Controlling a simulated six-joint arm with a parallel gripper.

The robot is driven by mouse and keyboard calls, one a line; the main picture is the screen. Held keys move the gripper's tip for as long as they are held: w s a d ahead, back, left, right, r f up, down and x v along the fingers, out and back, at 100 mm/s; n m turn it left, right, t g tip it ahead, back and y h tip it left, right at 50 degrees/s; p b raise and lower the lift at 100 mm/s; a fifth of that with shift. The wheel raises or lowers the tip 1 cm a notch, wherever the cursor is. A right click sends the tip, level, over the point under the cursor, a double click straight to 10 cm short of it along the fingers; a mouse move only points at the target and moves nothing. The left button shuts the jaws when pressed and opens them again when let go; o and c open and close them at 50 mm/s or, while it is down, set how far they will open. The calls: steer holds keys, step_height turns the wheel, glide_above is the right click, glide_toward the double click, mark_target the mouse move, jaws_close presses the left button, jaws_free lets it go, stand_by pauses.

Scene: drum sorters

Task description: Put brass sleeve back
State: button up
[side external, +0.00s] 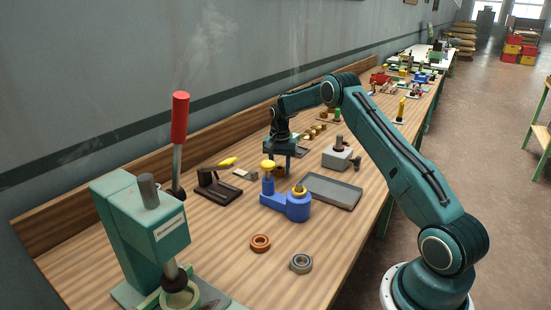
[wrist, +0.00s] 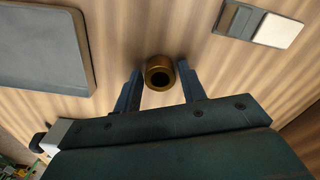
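A brass sleeve (wrist: 159,62) with a dark bore shows in the wrist view, between the fingers of my gripper (wrist: 160,72). A narrow strip of wood shows between the sleeve and each finger, so the gripper looks open around it. In the side view my gripper (side external: 284,165) points down low over the bench, and a brass-brown sleeve (side external: 278,172) shows at its fingers, partly hidden. I cannot tell whether the sleeve between the fingers touches the bench.
A blue fixture (side external: 290,204) with a yellow knob stands in front of my gripper. A grey tray (side external: 332,192) and a grey block with a post (side external: 338,156) are to the right. A toggle clamp (side external: 215,188) and a green press (side external: 145,235) stand left.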

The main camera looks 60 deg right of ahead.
steer(key=shift+o, duration=0.6)
steer(key=shift+r, duration=0.1)
step_height(320, 180, up, 12)
stand_by(0.4)
stand_by(0.5)
